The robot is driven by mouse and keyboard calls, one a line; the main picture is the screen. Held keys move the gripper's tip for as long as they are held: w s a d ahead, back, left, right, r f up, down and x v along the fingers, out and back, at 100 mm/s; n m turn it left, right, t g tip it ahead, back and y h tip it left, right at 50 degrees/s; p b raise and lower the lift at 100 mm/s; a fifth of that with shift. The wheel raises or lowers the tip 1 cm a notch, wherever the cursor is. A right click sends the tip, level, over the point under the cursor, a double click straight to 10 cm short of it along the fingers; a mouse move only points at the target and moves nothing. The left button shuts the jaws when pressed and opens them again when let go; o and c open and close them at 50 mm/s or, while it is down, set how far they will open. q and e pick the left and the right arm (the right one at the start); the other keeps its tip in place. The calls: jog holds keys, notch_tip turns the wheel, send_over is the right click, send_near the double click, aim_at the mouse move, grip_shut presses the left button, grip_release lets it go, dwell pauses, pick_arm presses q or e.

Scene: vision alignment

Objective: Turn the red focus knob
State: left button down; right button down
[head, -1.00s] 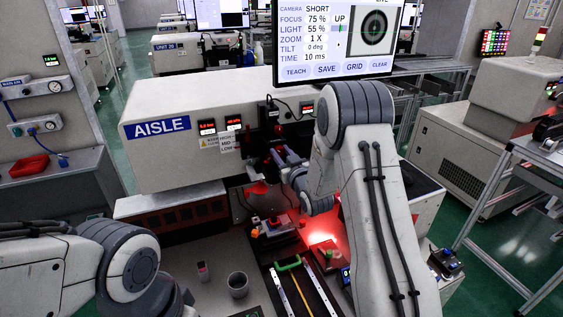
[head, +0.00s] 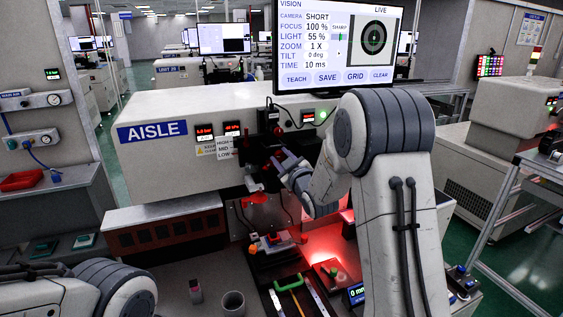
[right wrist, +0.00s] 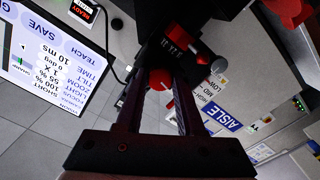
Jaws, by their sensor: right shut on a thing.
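The red focus knob (right wrist: 160,78) shows in the right wrist view between the fingertips of my right gripper (right wrist: 158,84), under a dark camera housing. My right gripper is shut on it. In the head view the right gripper (head: 284,160) reaches the dark camera unit (head: 268,120) on the front of the AISLE machine; the knob is mostly hidden there. The monitor (head: 337,45) reads FOCUS 100 %, LIGHT 55 %, ZOOM 1 X and shows a dark ring with a green mark. My left arm is at the lower left; its gripper is out of view.
The AISLE machine (head: 165,155) fills the middle. A red-lit fixture (head: 328,272), a green handle (head: 289,283) and a grey cup (head: 232,304) are on the bench below. A silver-and-red knob (right wrist: 205,60) is close to my right gripper.

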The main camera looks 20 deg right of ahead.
jog(key=c, duration=0.5)
grip_release()
jog(key=s+b, duration=0.1)
jog(key=s, duration=0.4)
jog(key=s+b, duration=0.2)
jog(key=s, duration=0.3)
jog(key=shift+s+d, duration=0.2)
jog(key=shift+s, duration=0.05)
